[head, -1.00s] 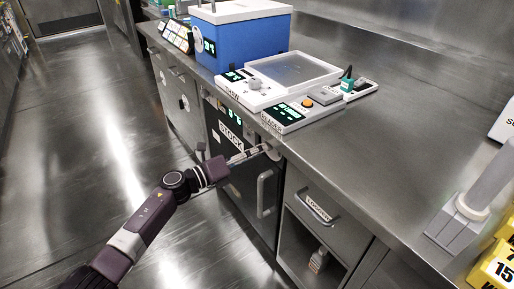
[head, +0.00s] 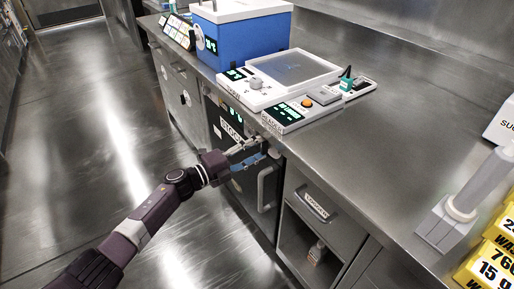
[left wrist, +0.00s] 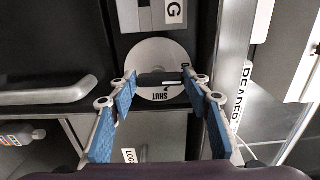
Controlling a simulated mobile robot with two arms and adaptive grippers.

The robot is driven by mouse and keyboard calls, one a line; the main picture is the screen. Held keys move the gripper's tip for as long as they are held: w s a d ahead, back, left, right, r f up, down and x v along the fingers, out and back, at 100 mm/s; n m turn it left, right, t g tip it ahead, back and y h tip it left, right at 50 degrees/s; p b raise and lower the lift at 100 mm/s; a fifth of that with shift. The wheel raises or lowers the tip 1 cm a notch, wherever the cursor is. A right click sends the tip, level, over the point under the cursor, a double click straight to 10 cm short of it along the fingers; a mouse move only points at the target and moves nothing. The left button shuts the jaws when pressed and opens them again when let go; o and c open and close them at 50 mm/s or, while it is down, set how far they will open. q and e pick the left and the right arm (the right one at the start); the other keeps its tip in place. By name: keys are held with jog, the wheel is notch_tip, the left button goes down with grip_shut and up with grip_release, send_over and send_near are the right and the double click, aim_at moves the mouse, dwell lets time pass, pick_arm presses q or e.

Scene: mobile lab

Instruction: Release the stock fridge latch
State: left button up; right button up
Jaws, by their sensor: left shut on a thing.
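The stock fridge (head: 240,190) has a dark door below the counter, with a STOCK label (head: 231,131) and a vertical handle (head: 267,188). Its latch, a pale round disc (left wrist: 158,58) with a dark bar (left wrist: 160,79) across it, shows in the left wrist view. The word SHUT and an arrow are on the disc, upside down in that view. My left gripper (head: 262,152) is at the door's upper right corner. In the left wrist view its blue-padded fingers (left wrist: 159,84) are shut on the latch bar. In the head view the gripper largely hides the latch. My right gripper is not in view.
Above the fridge, the counter holds a blue box (head: 245,40), a white tray device (head: 285,72) and a reader (head: 288,115). A drawer (head: 320,210) over an open shelf stands right of the fridge. The floor (head: 80,120) at left is clear.

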pick_arm(q)
jog(key=shift+f, duration=0.1)
dwell(0.4)
jog(key=o, duration=1.2)
jog(key=shift+c, duration=0.2)
jog(key=shift+a, duration=0.1)
jog(key=v, duration=1.2)
